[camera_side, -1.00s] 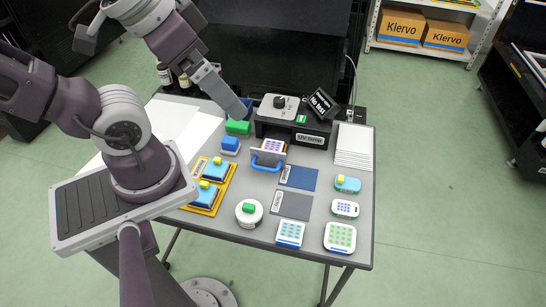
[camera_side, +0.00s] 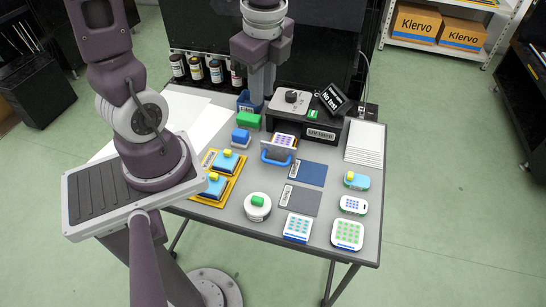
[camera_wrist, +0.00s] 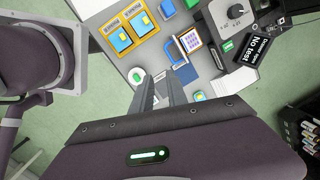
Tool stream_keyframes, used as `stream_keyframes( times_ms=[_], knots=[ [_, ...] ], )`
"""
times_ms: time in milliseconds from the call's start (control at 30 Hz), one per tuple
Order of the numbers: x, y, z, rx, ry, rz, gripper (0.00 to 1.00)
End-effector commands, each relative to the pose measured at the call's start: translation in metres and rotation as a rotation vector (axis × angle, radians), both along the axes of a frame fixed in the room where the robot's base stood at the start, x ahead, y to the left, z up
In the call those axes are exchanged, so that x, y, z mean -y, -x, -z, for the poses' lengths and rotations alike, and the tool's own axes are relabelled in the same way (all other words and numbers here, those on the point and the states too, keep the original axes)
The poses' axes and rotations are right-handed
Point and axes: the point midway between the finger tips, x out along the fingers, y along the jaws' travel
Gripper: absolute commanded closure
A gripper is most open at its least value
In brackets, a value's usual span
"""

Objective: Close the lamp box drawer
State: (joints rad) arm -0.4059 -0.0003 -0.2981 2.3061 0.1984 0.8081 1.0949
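The black lamp box (camera_side: 343,126) with a white label stands at the back of the table. Its drawer (camera_side: 280,152) is pulled out to the front left and holds a plate with purple dots; a blue handle (camera_side: 277,161) is on its front. In the wrist view the open drawer (camera_wrist: 191,42) lies beyond the fingertips, with the lamp box (camera_wrist: 234,12) at the upper right.
A blue bin (camera_side: 246,102), a green block (camera_side: 248,119) and a blue block (camera_side: 240,138) stand left of the drawer. A black sign (camera_side: 335,98) leans by the lamp box. Blue and grey mats (camera_side: 308,173) lie before the drawer. A round white pot (camera_side: 257,210) stands in front.

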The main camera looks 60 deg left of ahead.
Motion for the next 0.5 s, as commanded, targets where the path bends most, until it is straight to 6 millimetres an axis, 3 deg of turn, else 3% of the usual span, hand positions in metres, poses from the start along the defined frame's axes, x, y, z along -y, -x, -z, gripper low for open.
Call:
stream_keyframes(
  times_ms=[100, 233, 333, 500],
  knots=[
    [-0.018, -0.017, 0.058, -0.199, 0.130, 0.445, 1.00],
    [-0.022, -0.026, 0.110, -0.241, 0.333, 0.875, 1.00],
    [-0.021, -0.029, 0.134, -0.202, 0.436, 1.084, 1.00],
    [-0.017, -0.030, 0.150, -0.164, 0.490, 1.206, 1.00]
  ],
)
